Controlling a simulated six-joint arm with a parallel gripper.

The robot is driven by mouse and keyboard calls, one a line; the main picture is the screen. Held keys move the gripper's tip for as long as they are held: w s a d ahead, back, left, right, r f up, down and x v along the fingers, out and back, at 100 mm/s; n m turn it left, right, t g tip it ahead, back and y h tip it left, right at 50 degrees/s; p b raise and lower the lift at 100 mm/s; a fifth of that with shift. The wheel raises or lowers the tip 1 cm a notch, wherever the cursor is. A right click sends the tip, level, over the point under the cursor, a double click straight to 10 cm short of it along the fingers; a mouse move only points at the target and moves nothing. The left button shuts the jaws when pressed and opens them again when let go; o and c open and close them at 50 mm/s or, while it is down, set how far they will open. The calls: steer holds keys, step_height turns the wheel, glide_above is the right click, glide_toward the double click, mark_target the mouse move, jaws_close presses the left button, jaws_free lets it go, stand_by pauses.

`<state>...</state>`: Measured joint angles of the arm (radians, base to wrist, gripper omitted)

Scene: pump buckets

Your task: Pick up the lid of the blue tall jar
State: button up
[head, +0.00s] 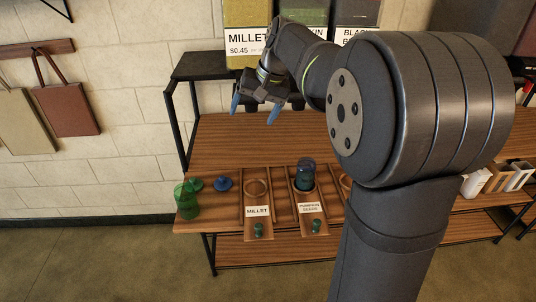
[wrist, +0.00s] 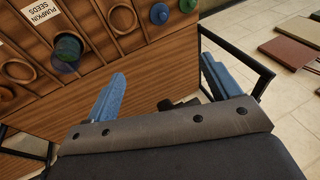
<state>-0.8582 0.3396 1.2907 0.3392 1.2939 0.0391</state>
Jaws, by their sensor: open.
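The blue lid (head: 223,184) lies on the wooden counter, left of the millet slot. It also shows at the top of the wrist view (wrist: 159,13). A dark blue see-through jar (head: 305,172) stands in the pumpkin seeds slot, with something greenish at its lower part; it also shows in the wrist view (wrist: 68,52). My gripper (head: 254,110) is open and empty, its two blue fingers apart, in the air above the back of the counter. The wrist view shows both fingers (wrist: 164,85) with nothing between them.
A green jar (head: 187,201) stands at the counter's left end, with a green lid (head: 195,184) between it and the blue lid. The wooden counter (head: 225,145) is clear behind them. A black metal frame (head: 172,110) rises at the left. Bins stand behind.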

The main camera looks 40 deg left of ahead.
steer(key=s+a+f+n+t+h, duration=0.1)
steer(key=s+a+f+n, duration=0.3)
steer(key=a+f+n, duration=0.65)
steer(key=m, duration=0.1)
glide_above(223, 177)
steer(key=d, duration=0.1)
steer(key=f, duration=1.2)
steer(key=shift+s+d, duration=0.1)
steer(key=shift+s, duration=0.2)
steer(key=shift+w+d+x, duration=0.15)
steer(key=shift+x, duration=1.35)
steer(key=shift+w+d+x, duration=0.15)
steer(key=shift+x, duration=1.35)
steer(key=c, duration=1.1)
